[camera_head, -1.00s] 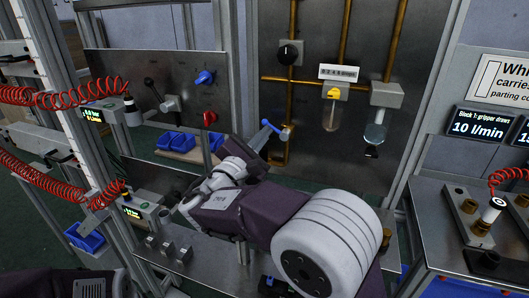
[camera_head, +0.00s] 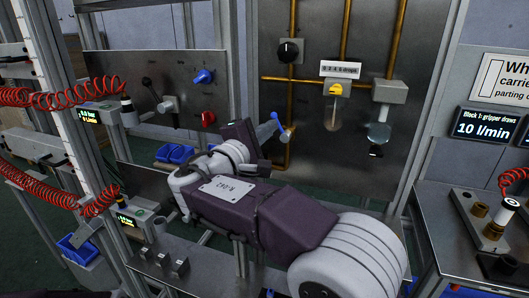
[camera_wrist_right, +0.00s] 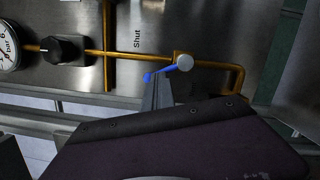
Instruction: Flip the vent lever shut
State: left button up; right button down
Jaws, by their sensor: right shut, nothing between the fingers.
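The vent lever (camera_head: 281,126) has a blue handle and sits on the brass pipe near the left edge of the grey panel. In the head view it slants up and left from its pivot. In the right wrist view the blue handle (camera_wrist_right: 159,73) points left from a round pale hub, and the word "Shut" is printed on the panel beyond it. My right gripper (camera_head: 267,130) is shut and empty, its fingertips close beside the handle. The fingertips also show in the wrist view (camera_wrist_right: 156,84); I cannot tell whether they touch the handle. My left gripper is out of view.
A black knob (camera_head: 289,51) and two glass bowls hang on the panel's pipes. A side panel (camera_head: 165,75) at left carries a blue knob, a red knob and a black-handled lever. Blue bins (camera_head: 175,153) lie behind. Red coiled hoses hang at far left.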

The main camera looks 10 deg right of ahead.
jog(key=shift+s+d+r+m+b, duration=0.2)
jog(key=shift+d+m+b, duration=0.15)
jog(key=shift+m+b, duration=0.55)
jog(key=shift+m, duration=0.5)
jog(key=shift+r, duration=0.1)
